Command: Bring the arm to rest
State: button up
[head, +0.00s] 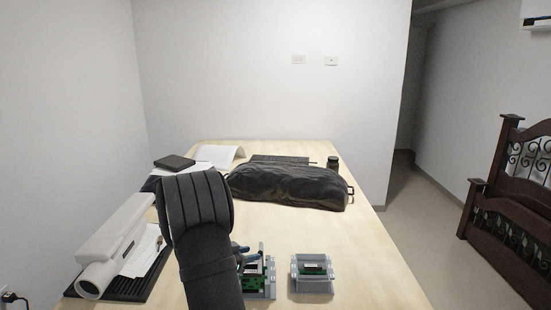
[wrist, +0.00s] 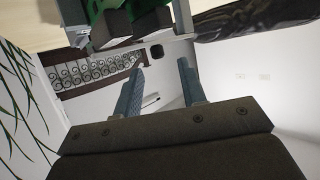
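My dark arm rises in the front left of the head view and hides part of the table behind it. My gripper (wrist: 160,66) shows in the wrist view with its two blue-grey fingers apart and nothing between them. In the head view only a bit of blue finger (head: 239,249) shows beside the arm, close to the left grey holder (head: 270,291) with a green board. Whether it touches the holder cannot be told. A second grey holder (head: 313,286) with a green board stands to its right. Parts of a holder and green board show at the wrist view's top.
A black bag (head: 290,187) lies across the wooden table (head: 355,250). A white tubular device (head: 115,245) lies on a black mat (head: 120,288) at left. Papers, a black box (head: 174,162) and a dark jar (head: 333,162) are farther back. The table's right side is clear.

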aim_at(261, 252)
jog(key=v, duration=1.4)
jog(key=x, duration=1.7)
jog(key=shift+w+d+f, duration=0.2)
jog(key=shift+d, duration=0.1)
jog(key=shift+w+d+f, duration=0.1)
jog(key=shift+w+d, duration=0.05)
jog(key=shift+d, duration=0.1)
jog(key=shift+d+n+t+y, duration=0.2)
jog(key=shift+n+t+y, duration=0.2)
jog(key=shift+n, duration=0.1)
jog(key=shift+d+n+t+y, duration=0.5)
jog(key=shift+n+t+y, duration=0.1)
jog(key=shift+n+y, duration=0.3)
jog(key=shift+a, duration=0.1)
jog(key=s+a+r+m+g+h, duration=0.2)
jog(key=s+a+r, duration=0.2)
jog(key=s+a, duration=0.3)
jog(key=shift+a+r+m+h, duration=0.15)
jog(key=shift+a+m+h, duration=0.2)
jog(key=shift+a, duration=0.55)
